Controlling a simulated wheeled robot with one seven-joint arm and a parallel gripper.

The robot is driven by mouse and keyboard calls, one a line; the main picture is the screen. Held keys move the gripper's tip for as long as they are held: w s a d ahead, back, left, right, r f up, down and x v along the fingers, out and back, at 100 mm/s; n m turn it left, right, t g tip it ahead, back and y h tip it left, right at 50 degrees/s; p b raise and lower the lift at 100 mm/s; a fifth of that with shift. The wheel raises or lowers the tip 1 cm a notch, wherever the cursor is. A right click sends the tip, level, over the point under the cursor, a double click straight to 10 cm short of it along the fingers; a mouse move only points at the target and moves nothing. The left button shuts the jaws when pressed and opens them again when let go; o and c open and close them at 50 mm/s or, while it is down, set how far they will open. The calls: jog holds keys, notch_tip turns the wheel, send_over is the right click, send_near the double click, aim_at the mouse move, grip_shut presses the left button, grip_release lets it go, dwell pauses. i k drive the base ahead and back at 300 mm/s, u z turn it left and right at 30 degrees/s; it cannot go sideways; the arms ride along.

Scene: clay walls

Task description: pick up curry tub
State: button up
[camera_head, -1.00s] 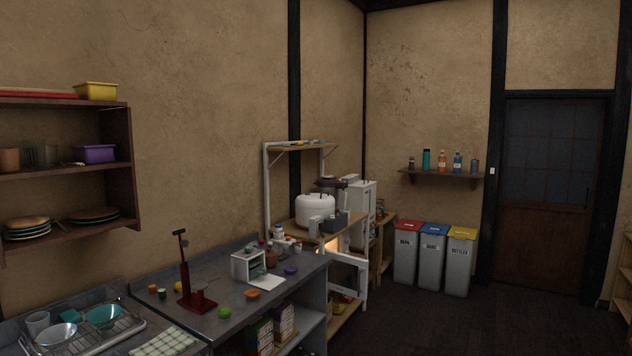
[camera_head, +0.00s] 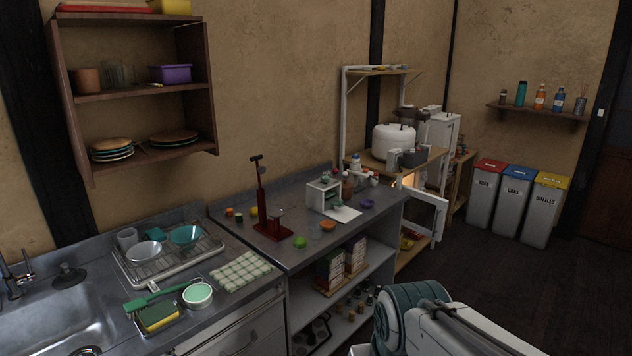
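I cannot tell for sure which thing is the curry tub. A purple tub (camera_head: 171,74) stands on the middle board of the wall shelf. A yellow tub (camera_head: 171,6) sits on top of the shelf, cut by the upper frame edge. No label is readable on either. A part of my arm shows at the bottom right, but my gripper is not in view.
The wall shelf (camera_head: 199,92) also holds plates and cups. Below are a sink (camera_head: 50,325), a dish rack (camera_head: 165,262) and a counter with a red press (camera_head: 272,228). Bins (camera_head: 513,200) stand at the right. Dark floor lies clear before them.

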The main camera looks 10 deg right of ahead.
aim_at(433, 109)
jog(key=z, duration=0.8)
jog(key=i, duration=1.6)
jog(key=z, duration=1)
jog(key=i, duration=1.55)
jog(key=z, duration=0.2)
jog(key=i, duration=3.2)
jog(key=u, duration=1.05)
jog(key=i, duration=1.4)
jog(key=u, duration=0.9)
